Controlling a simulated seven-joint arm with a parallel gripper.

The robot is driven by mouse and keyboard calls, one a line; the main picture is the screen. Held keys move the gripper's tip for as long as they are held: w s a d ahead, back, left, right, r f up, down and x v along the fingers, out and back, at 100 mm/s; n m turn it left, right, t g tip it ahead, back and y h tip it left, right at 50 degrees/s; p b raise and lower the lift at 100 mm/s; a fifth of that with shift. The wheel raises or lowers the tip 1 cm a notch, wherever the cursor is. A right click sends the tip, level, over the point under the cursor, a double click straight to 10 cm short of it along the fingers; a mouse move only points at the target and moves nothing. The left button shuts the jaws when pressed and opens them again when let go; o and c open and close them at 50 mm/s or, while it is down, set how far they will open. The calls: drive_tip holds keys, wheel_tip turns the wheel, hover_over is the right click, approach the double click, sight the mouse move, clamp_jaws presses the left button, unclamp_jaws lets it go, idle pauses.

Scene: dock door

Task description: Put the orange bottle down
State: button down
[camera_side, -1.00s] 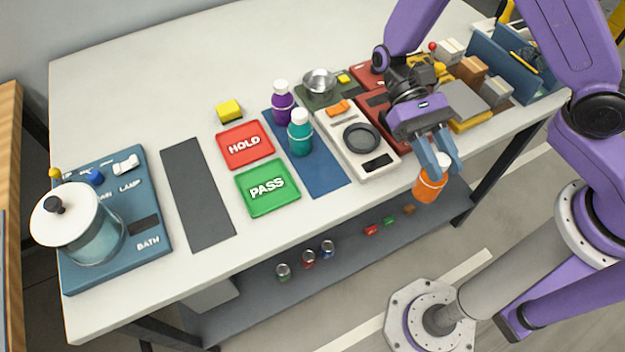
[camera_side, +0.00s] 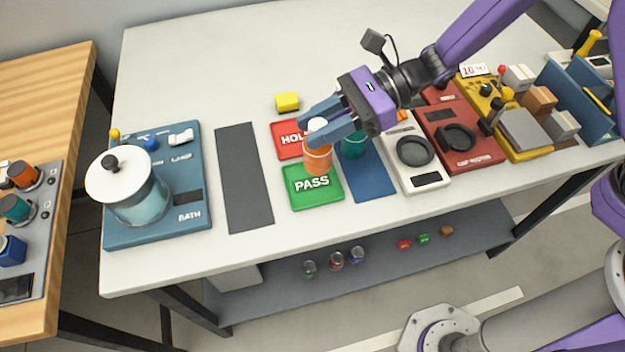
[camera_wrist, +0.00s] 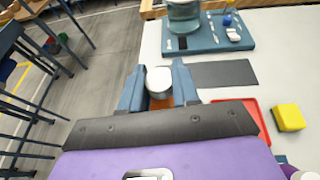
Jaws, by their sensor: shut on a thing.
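The orange bottle (camera_side: 317,160) has a white cap and hangs upright in my gripper (camera_side: 322,128). My gripper is shut on it near the cap. In the side view the bottle shows in front of the green PASS pad (camera_side: 313,198) and the red HOLD pad (camera_side: 287,140); I cannot tell whether it touches a pad. In the wrist view the white cap (camera_wrist: 159,80) sits between the two blue fingers, with a little orange below it. The teal bottle (camera_side: 353,146) stands just right of the orange one on the blue mat (camera_side: 370,182), partly hidden by my gripper.
A yellow block (camera_side: 287,102) lies behind the HOLD pad. A dark grey strip (camera_side: 244,180) lies left of the pads, then the bath unit (camera_side: 187,215) with its lidded glass vessel (camera_side: 138,200). The scale-like white device (camera_side: 415,165) stands right of the mat.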

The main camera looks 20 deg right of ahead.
drive_tip(key=shift+w+a+r+m+t, duration=0.1)
drive_tip(key=shift+w+a+m+t, duration=0.3)
drive_tip(key=shift+w+t, duration=0.25)
drive_tip(key=shift+w+f, duration=0.1)
drive_tip(key=shift+f, duration=3.75)
drive_tip(key=c, duration=0.8)
unclamp_jaws()
drive_tip(key=shift+f, duration=0.1)
drive_tip(key=v, duration=1.2)
